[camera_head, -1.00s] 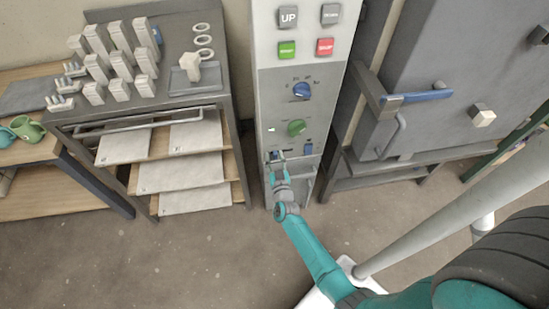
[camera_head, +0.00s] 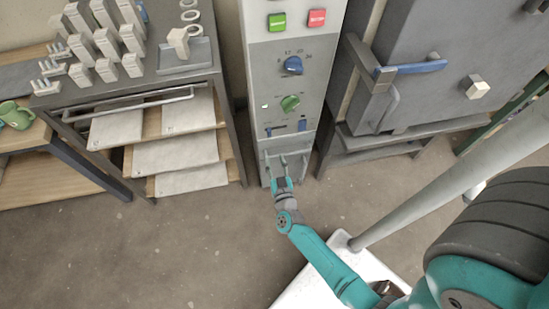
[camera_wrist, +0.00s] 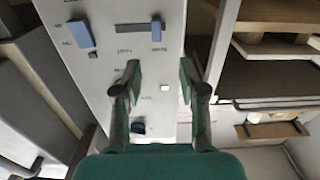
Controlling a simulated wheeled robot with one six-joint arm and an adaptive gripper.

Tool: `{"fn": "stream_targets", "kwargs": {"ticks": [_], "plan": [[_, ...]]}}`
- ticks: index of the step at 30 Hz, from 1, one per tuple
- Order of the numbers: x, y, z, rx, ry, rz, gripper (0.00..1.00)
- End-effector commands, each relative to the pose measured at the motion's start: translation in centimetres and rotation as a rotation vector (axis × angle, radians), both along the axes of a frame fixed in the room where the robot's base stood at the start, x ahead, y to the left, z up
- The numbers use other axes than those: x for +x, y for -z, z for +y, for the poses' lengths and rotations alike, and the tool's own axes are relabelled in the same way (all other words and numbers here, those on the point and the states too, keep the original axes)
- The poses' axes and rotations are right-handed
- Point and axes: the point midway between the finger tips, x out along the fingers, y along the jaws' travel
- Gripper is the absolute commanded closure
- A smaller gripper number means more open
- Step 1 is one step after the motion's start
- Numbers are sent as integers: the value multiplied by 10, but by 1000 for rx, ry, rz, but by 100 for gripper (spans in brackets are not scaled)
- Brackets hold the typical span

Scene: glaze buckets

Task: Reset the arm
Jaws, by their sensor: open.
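My gripper (camera_head: 280,165) is in front of the lower part of a grey control cabinet (camera_head: 262,90), just below its bottom row of switches. In the wrist view my gripper (camera_wrist: 160,72) is open, with its two teal-tipped fingers apart and nothing between them. The cabinet panel (camera_wrist: 108,88) fills the middle behind the fingers, and the fingers appear clear of it. A blue switch (camera_wrist: 80,34), a dark slot (camera_wrist: 131,29) and a dark blue knob (camera_wrist: 138,129) show on it. In the head view the fingertips are small and hard to make out.
A grey rack (camera_head: 190,85) with pale blocks on top and pulled-out shelves (camera_head: 178,155) stands left. A grey kiln-like unit (camera_head: 420,110) with a blue handle (camera_head: 420,67) stands right. The floor (camera_head: 180,255) in front is clear.

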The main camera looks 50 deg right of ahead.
Motion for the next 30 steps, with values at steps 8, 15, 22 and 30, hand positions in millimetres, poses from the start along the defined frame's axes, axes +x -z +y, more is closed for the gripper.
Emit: {"fn": "stream_targets", "kwargs": {"ticks": [8, 15, 22, 30], "plan": [[0, 0, 0, 0, 0, 0, 58], [-3, 0, 2, 1, -5, 1, 58], [-48, -14, 33, 6, -94, 8, 58], [-129, -55, 86, 23, -258, 39, 58]]}}
